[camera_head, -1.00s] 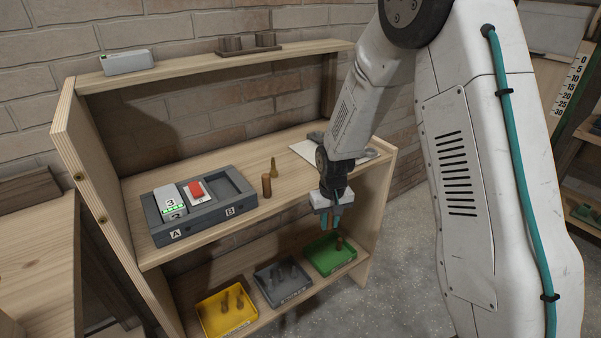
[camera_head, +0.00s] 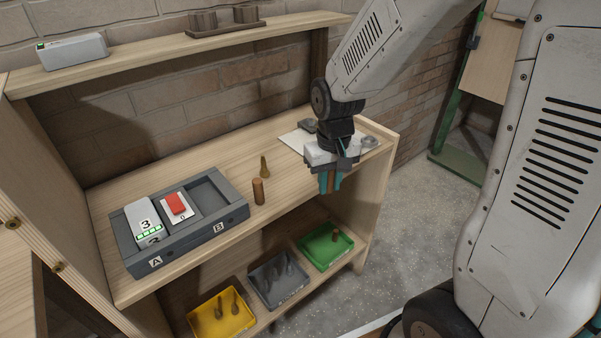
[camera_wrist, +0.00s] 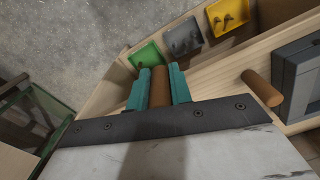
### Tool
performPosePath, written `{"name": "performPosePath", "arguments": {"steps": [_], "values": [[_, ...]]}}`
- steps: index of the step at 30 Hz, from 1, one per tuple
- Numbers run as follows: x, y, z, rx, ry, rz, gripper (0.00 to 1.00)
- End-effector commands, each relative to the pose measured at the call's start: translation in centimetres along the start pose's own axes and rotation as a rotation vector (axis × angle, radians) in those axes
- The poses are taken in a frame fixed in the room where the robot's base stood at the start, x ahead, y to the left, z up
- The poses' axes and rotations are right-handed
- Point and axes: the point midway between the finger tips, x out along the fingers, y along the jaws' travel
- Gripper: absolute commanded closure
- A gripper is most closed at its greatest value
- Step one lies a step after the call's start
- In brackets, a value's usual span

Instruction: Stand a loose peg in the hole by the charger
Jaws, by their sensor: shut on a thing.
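My gripper (camera_head: 330,182) is shut on a brown wooden peg (camera_wrist: 161,86), held between its teal fingers in the wrist view. It hangs in front of the shelf's right part, above the green tray; in the head view the fingers mostly hide the held peg. The grey charger (camera_head: 240,213), with bays marked A and B, sits on the middle shelf at left. I see no empty hole.
On the lower shelf are a yellow tray (camera_head: 204,326), a grey tray (camera_head: 268,299) and a green tray (camera_head: 318,260), all with pegs. A pale sheet (camera_head: 290,138) and small items lie at the middle shelf's right end.

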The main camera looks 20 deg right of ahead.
Motion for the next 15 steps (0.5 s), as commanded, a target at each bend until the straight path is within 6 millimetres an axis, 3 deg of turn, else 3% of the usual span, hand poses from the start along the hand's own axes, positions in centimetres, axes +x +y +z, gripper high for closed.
{"name": "performPosePath", "arguments": {"steps": [3, 9, 15], "values": [[0.4, -0.8, -3.3, -0.002, -0.002, 0.000, 1.00], [0.9, -2.0, -7.7, -0.004, -0.002, 0.000, 1.00], [0.9, -2.6, -9.5, -0.004, 0.000, 0.000, 1.00]]}}
